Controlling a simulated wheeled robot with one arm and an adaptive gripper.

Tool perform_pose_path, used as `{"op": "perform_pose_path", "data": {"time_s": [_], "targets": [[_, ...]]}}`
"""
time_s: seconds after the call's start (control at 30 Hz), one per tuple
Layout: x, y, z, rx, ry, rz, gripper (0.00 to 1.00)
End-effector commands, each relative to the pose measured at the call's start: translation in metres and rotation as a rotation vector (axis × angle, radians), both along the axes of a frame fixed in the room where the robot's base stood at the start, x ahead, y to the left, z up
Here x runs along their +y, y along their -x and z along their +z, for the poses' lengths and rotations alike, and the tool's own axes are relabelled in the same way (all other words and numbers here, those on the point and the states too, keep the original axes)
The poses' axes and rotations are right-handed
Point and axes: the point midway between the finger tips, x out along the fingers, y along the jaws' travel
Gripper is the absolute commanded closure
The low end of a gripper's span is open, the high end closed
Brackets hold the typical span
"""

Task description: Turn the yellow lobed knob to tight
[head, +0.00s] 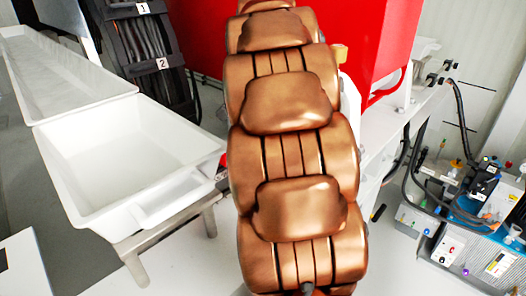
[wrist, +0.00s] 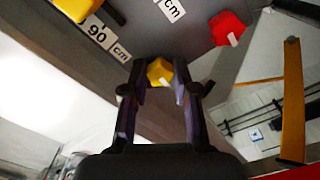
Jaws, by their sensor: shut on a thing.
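A yellow lobed knob (wrist: 159,71) sits on a dark grey panel in the wrist view, with a pale mark on its face. My gripper (wrist: 162,82) has one finger on each side of it and is shut on it. The finger pads hide the knob's sides. A second yellow knob (wrist: 76,7) is partly cut off at the top left of the wrist view. In the head view my arm hides the gripper, and I cannot pick out the held knob there.
An orange bar (wrist: 292,100) stands farther right. In the head view, white trays (head: 125,165) are left, a red housing (head: 375,40) behind, and blue cabled equipment (head: 475,235) right.

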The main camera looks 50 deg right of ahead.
Motion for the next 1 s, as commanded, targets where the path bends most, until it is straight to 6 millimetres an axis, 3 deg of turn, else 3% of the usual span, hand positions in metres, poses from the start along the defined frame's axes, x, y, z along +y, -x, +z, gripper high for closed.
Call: {"op": "perform_pose_path", "data": {"time_s": [0.17,0.2,0.4,0.77,1.0], "targets": [[0.0,0.0,0.001,-0.001,0.002,0.0,1.0],[0.0,0.0,0.001,-0.001,0.002,0.001,0.67],[0.0,0.0,0.0,0.0,0.001,0.001,0.46],[0.0,0.0,0.002,-0.001,0.001,0.002,0.46],[-0.001,-0.001,0.023,-0.004,0.005,0.002,0.46]]}}
